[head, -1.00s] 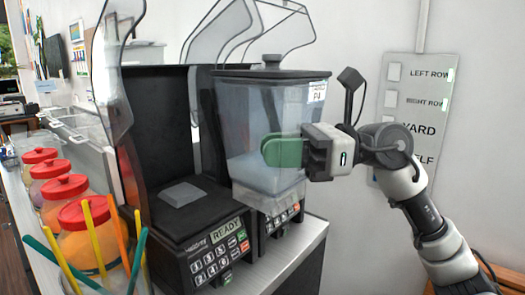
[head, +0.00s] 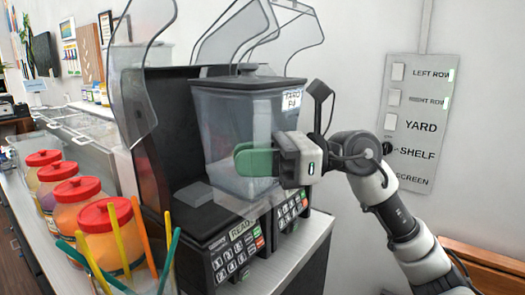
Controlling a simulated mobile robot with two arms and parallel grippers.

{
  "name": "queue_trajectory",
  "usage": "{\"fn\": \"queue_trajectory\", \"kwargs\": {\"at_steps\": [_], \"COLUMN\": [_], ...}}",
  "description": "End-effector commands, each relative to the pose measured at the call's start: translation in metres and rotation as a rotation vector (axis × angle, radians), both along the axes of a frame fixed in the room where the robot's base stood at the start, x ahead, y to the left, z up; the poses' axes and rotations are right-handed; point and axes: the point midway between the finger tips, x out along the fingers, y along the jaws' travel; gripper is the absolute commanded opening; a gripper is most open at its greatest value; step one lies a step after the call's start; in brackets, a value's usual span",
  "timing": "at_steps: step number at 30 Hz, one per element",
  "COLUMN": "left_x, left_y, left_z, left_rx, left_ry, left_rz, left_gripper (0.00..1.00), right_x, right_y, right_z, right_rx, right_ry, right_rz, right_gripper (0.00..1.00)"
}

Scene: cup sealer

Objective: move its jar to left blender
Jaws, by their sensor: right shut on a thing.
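The blender jar (head: 225,125) is clear grey with a black lid and a white label. My right gripper (head: 258,161) is shut on the jar at its right side, with a green fingerpad across the front. The jar is upright, in front of the right blender and partly over the left one. The left blender (head: 165,130) has a black housing, a raised clear hood, a bare grey square drive pad (head: 193,194) and a keypad reading READY. The right blender's keypad (head: 291,209) shows below the jar; its base is mostly hidden. My left gripper is not in view.
A glass with coloured straws (head: 125,272) stands in the front left. The left blender's raised hood (head: 140,70) stands left of the jar. A switch panel (head: 415,125) is on the right wall.

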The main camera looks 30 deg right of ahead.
Motion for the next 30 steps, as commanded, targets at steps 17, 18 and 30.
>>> {"fn": "queue_trajectory", "kwargs": {"at_steps": [17,18,30], "left_x": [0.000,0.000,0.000], "left_y": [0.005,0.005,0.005], "left_z": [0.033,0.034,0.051], "left_rx": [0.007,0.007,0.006], "left_ry": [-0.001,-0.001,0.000], "left_rz": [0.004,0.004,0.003], "left_gripper": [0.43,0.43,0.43], "right_x": [0.044,0.047,0.077], "right_y": [0.016,0.017,0.028], "right_z": [0.002,0.002,0.000], "right_rx": [0.001,0.002,0.001], "right_ry": [-0.013,-0.014,-0.016], "right_rz": [-0.002,-0.002,-0.002], "right_gripper": [0.00,0.00,0.00]}}
